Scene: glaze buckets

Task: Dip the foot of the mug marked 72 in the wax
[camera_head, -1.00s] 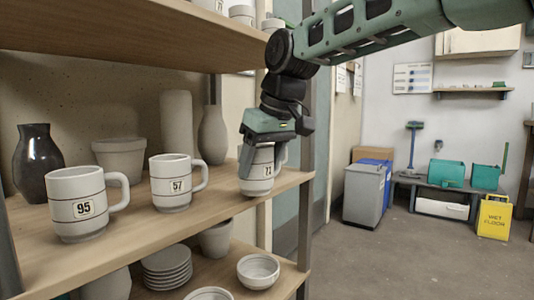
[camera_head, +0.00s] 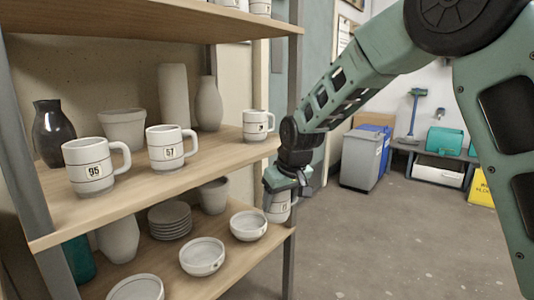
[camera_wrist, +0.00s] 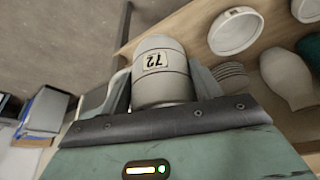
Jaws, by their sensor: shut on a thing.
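The mug marked 72 (camera_wrist: 160,62) is pale with dark bands, and its label shows clearly in the wrist view. My gripper (camera_wrist: 162,92) is shut on it, with one finger on each side. The mug's handle is at the left there. In the head view my gripper (camera_head: 282,186) hangs by the shelf's right end post, below the upper board. The held mug (camera_head: 278,209) shows below the gripper, its label too small to read. No wax is seen in either view.
Mugs 95 (camera_head: 92,166) and 57 (camera_head: 168,147) and another mug (camera_head: 257,125) stand on the upper board (camera_head: 140,205). Bowls (camera_head: 248,226) and stacked plates (camera_head: 170,221) are on the lower one. Floor right of the shelf is clear; a grey bin (camera_head: 360,158) stands farther back.

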